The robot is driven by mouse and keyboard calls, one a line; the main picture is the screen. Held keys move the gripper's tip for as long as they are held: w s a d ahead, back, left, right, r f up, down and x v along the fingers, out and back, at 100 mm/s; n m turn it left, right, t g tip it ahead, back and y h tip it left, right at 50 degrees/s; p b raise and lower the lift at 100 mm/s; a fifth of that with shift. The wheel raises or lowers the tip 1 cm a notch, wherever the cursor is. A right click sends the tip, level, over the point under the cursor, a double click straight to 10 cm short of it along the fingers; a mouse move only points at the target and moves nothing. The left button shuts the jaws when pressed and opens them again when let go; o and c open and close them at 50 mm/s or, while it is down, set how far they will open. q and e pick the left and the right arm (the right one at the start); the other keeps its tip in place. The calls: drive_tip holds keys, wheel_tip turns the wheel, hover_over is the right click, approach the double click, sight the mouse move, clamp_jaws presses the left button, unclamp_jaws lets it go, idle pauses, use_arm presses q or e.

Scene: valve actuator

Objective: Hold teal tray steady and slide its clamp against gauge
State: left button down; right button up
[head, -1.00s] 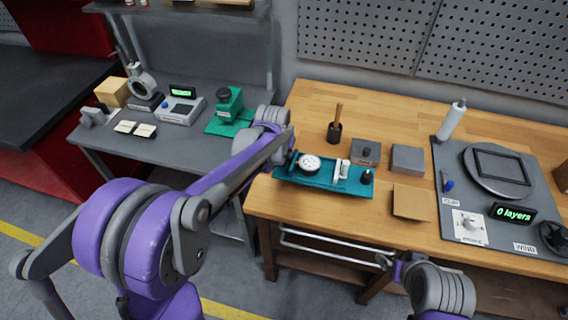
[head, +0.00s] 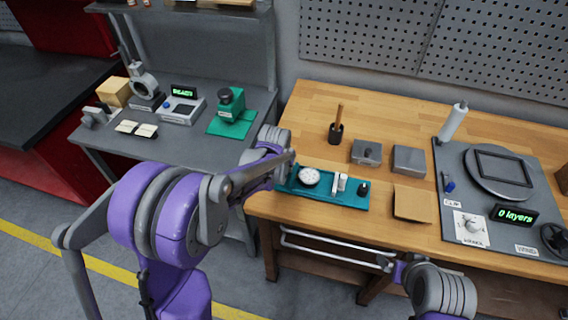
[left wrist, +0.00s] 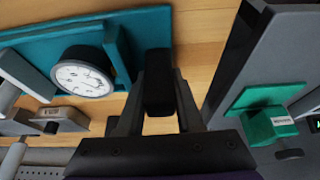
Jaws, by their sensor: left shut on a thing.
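The teal tray (head: 325,203) lies along the left front of the wooden bench. It bears a round white-faced gauge (head: 309,177), then a white upright clamp (head: 340,182) to its right with a gap between, and a black knob (head: 364,188) at the right end. In the left wrist view the gauge (left wrist: 82,78) stands beside a teal wall, with the grey clamp part (left wrist: 22,75) apart from it. My left gripper (head: 289,166) is at the tray's left end, shut on a dark block (left wrist: 158,85) there. My right gripper (head: 386,262) is low before the bench; its fingers are unclear.
Two grey boxes (head: 408,160) and a brush holder (head: 335,133) stand behind the tray. A brown flat piece (head: 411,203) lies right of it. A grey winding panel (head: 455,190) fills the right side. A green device (head: 230,106) stands on the left grey table.

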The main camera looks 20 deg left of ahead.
idle(1.7)
drive_tip(key=shift+c, duration=1)
drive_tip(key=shift+w+a, duration=0.1)
drive_tip(key=shift+w, duration=0.05)
drive_tip(key=shift+c, duration=1.2)
drive_tip(key=w+a+t, duration=0.1)
drive_tip(key=w, duration=0.2)
drive_tip(key=w+a+f+n+t, duration=0.1)
drive_tip(key=w+a, duration=0.1)
drive_tip(key=w, duration=0.2)
drive_tip(key=w+a+t+y, duration=0.1)
drive_tip(key=w+a, duration=0.1)
drive_tip(key=w, duration=0.2)
drive_tip(key=shift+a+f, duration=0.1)
drive_tip(key=shift+f, duration=0.05)
drive_tip(key=shift+c, duration=0.5)
drive_tip(key=n+t+y, duration=0.2)
drive_tip(key=t, duration=0.2)
approach(340, 182)
drive_tip(key=shift+w+d, duration=0.2)
drive_tip(key=shift+w, duration=0.25)
drive_tip(key=shift+w+d, duration=0.2)
drive_tip(key=shift+w, duration=0.3)
drive_tip(key=x, duration=1.1)
drive_tip(key=shift+w+a+f, duration=0.2)
drive_tip(key=shift+w+a, duration=0.1)
drive_tip(key=shift+a, duration=0.05)
drive_tip(key=shift+c, duration=0.3)
clamp_jaws()
